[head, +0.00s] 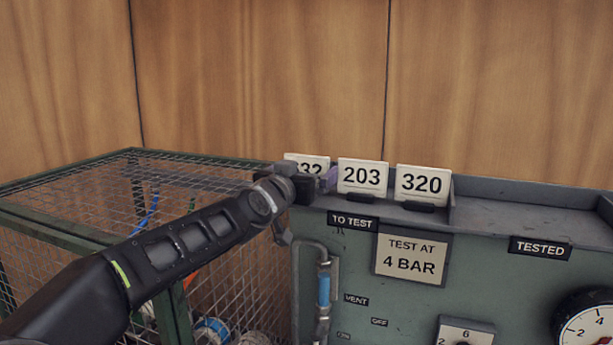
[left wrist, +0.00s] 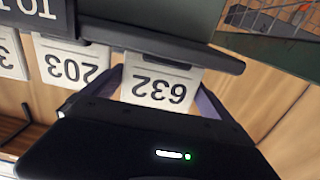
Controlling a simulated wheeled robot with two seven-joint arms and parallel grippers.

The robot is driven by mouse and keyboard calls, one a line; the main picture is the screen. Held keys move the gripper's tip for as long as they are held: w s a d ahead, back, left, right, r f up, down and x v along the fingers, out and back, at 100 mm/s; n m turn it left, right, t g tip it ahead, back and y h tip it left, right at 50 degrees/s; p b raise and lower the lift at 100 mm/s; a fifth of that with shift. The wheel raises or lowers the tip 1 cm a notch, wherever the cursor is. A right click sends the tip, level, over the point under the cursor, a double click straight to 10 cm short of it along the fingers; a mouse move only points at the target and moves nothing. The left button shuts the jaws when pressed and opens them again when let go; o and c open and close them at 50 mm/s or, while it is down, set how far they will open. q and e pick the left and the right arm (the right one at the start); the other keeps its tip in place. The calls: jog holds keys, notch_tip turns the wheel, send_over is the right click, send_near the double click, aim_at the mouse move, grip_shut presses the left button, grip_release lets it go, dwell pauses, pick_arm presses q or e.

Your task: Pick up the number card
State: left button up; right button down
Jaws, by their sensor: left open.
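Three white number cards stand in a row on top of the green test panel. Card 203 (head: 362,179) and card 320 (head: 423,184) stand to the right. My right gripper is not in view.
A green wire mesh cage (head: 60,185) stands at the left under my left arm. The "TO TEST" label (head: 352,222) is below the cards. The tray on the "TESTED" side (head: 520,215) is bare. A wooden wall (head: 260,80) is behind.

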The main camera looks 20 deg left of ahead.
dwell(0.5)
pick_arm(q)
jog(key=c, duration=1)
